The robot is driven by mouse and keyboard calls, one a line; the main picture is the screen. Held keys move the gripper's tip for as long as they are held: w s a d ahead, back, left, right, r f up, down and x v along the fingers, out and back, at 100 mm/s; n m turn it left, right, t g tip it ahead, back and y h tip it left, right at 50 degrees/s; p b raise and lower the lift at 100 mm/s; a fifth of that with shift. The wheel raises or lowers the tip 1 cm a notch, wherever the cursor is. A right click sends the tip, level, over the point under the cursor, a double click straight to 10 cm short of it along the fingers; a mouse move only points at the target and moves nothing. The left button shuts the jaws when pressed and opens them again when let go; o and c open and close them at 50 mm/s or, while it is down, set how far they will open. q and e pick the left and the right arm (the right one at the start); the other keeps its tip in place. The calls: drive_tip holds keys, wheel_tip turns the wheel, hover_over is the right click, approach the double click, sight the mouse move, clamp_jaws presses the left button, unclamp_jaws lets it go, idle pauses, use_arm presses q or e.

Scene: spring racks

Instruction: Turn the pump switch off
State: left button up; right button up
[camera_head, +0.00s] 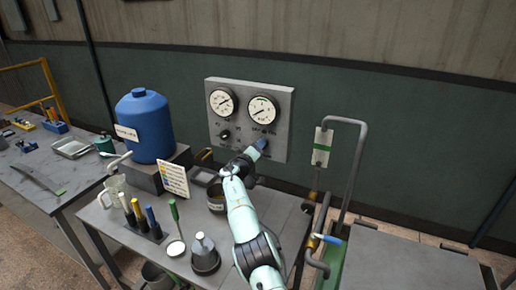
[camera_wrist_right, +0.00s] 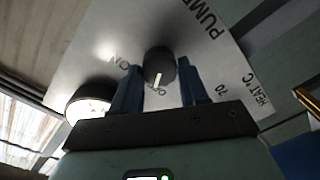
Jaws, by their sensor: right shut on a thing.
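The pump switch (camera_wrist_right: 160,64) is a round black knob with a white mark on the grey control panel (camera_head: 278,91). In the right wrist view it sits between the two blue fingers of my right gripper (camera_wrist_right: 158,88), which is shut on it. Its white mark points down in that view, toward the partly covered OFF lettering. ON is printed to its left and PUMP to its upper right. In the head view my right gripper (camera_head: 261,144) is at the panel's lower right and hides the switch. My left gripper is not in view.
Two round gauges (camera_head: 263,109) and another black knob (camera_head: 225,134) are on the panel. A blue tank (camera_head: 146,126), a note card (camera_head: 174,180), a tool holder (camera_head: 144,232) and a dark pot (camera_head: 216,197) stand left of my arm. Bent pipes (camera_head: 356,165) rise at right.

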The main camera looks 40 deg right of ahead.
drive_tip(key=shift+r+n, duration=0.1)
drive_tip(key=shift+n, duration=0.2)
drive_tip(key=o, duration=1.1)
drive_tip(key=shift+c, duration=0.2)
use_arm(q)
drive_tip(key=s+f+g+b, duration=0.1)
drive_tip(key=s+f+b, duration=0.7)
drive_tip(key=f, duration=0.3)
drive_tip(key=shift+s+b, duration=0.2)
drive_tip(key=shift+b, duration=0.15)
use_arm(e)
drive_tip(key=v, duration=1.3)
drive_tip(key=shift+a, duration=0.15)
drive_tip(key=shift+s, duration=0.1)
